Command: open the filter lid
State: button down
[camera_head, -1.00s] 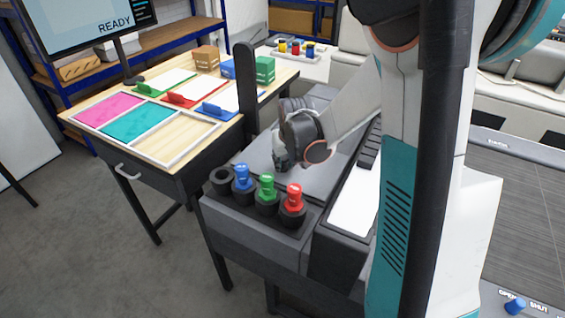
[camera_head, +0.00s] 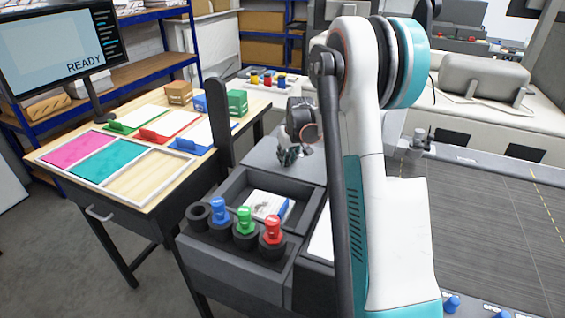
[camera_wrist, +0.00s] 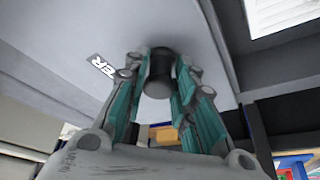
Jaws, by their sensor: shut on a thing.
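The grey filter lid (camera_head: 262,158) lies behind an open dark bin (camera_head: 234,186) in the head view. A white packet with a blue part (camera_head: 268,205) lies inside the bin. My gripper (camera_head: 289,156) is at the lid, beyond the opening. In the wrist view, my gripper (camera_wrist: 162,62) is shut on the lid's black knob (camera_wrist: 158,78), with a finger on either side. The lid's pale face (camera_wrist: 60,45) fills the upper left there, with part of a label ending in "ER" (camera_wrist: 103,66).
Black holders with blue (camera_head: 220,210), green (camera_head: 244,221) and red (camera_head: 272,230) knobbed tools stand in front of the bin. A dark upright post (camera_head: 218,125) rises on its left. A wooden table (camera_head: 160,180) with coloured frames and papers stands left.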

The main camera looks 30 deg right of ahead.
jog(key=shift+d, duration=0.1)
jog(key=c, duration=1.4)
grip_release()
jog(key=shift+r, duration=0.1)
jog(key=v, duration=1.1)
jog(key=shift+s+r, duration=0.15)
jog(key=shift+r, duration=0.2)
